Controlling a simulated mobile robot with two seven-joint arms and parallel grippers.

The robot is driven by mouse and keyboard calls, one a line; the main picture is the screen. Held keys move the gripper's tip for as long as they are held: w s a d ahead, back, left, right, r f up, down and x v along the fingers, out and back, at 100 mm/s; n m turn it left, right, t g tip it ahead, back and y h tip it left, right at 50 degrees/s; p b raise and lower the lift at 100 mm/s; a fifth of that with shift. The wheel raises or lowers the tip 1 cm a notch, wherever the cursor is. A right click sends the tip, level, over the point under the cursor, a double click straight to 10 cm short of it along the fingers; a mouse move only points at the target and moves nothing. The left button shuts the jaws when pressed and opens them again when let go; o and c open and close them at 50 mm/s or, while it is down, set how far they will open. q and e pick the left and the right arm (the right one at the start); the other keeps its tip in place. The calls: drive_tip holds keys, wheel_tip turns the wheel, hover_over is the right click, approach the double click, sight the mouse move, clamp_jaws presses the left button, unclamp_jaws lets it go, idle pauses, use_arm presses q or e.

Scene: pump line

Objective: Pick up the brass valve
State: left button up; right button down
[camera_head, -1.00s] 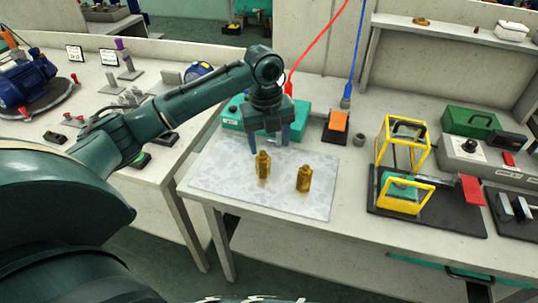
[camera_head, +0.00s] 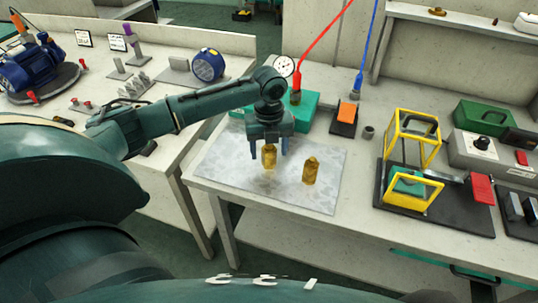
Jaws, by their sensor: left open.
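Two brass valves stand upright on a pale mottled mat (camera_head: 225,178) on the table. The left brass valve (camera_head: 269,158) is just below my left gripper (camera_head: 269,148). The gripper points down, open, with one finger on each side of that valve's upper part. I cannot tell whether the fingers touch it. The right brass valve (camera_head: 310,171) stands apart, a little to the right of the gripper. My right gripper is not in view.
A green case (camera_head: 303,108) and a black block with an orange top (camera_head: 346,113) stand behind the mat. A yellow frame fixture (camera_head: 410,140) stands to the right. A red hose (camera_head: 322,45) and a blue hose (camera_head: 375,45) hang behind. The mat's front is clear.

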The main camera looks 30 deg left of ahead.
use_arm(q)
wheel_tip(320, 180, down, 2)
drive_tip(key=shift+f, duration=0.1)
drive_tip(key=c, duration=1.2)
